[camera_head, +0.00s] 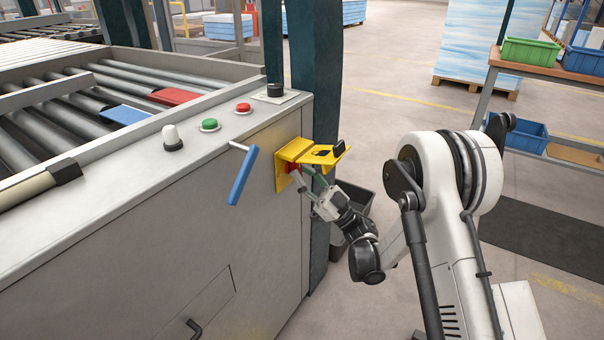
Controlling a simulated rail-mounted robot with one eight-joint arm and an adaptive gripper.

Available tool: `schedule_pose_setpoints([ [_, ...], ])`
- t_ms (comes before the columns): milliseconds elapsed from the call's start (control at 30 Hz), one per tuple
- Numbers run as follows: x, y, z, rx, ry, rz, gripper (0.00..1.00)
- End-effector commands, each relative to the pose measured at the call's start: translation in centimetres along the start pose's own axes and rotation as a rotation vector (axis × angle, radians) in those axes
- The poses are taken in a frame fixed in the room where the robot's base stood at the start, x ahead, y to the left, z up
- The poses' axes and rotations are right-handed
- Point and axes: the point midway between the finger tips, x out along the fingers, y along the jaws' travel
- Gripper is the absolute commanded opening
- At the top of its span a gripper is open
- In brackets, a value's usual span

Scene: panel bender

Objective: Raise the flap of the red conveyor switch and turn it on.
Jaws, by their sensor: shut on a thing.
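The conveyor switch box has a yellow back plate (281,176) on the end face of the grey machine, near its right corner. Its yellow flap (324,154) is raised and sticks out to the right, roughly level, with black marks on top. Under the flap a little of the red switch (292,167) shows. My gripper (300,180) reaches in from the lower right, beneath the flap, with its fingertips at the red switch. It is shut on the red switch. The fingers and flap hide most of the switch, so its turned position cannot be told.
A blue-handled lever (243,175) sticks out left of the switch. Green (209,124) and red (243,107) buttons sit on the machine top. A dark green post (315,80) stands behind the switch, and a dark bin (352,210) is behind my gripper.

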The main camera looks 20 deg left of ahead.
Motion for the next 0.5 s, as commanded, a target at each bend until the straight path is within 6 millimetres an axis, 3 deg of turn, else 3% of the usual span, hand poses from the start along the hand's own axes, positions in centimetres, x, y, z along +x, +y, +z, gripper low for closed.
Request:
schedule_pose_setpoints([
  [267, 0.03, 0.03, 0.04, 0.001, -0.001, 0.001, 0.00],
  [300, 0.03, 0.03, 0.04, 0.001, -0.001, 0.001, 0.13],
  [400, 0.03, 0.02, 0.03, 0.001, -0.001, 0.001, 0.26],
  [500, 0.02, 0.02, 0.02, 0.001, -0.001, 0.000, 0.30],
])
